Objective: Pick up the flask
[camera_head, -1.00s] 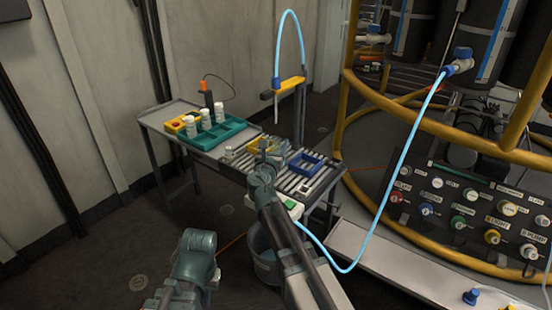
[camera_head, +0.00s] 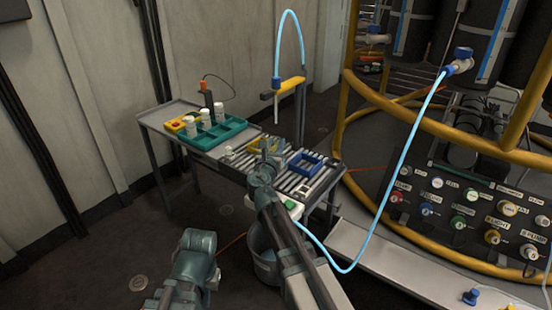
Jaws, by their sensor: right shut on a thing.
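My right gripper (camera_head: 270,148) is over the roller part of the bench, beside a yellow bin (camera_head: 256,143). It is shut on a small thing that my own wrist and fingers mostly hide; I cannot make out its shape. Three white bottles with white caps, the middle one (camera_head: 206,118) among them, stand upright in a green tray (camera_head: 232,128) to the left. A small pale item (camera_head: 229,152) sits on the rollers left of the gripper. My left arm is folded at the lower left; its gripper (camera_head: 168,298) is too unclear to read.
A blue bin (camera_head: 306,163) lies on the rollers right of my right gripper. A yellow arm (camera_head: 290,85) with a blue hose and nozzle overhangs the bench. A bucket (camera_head: 262,250) stands below. A yellow-railed frame and button panel (camera_head: 462,212) stand at right.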

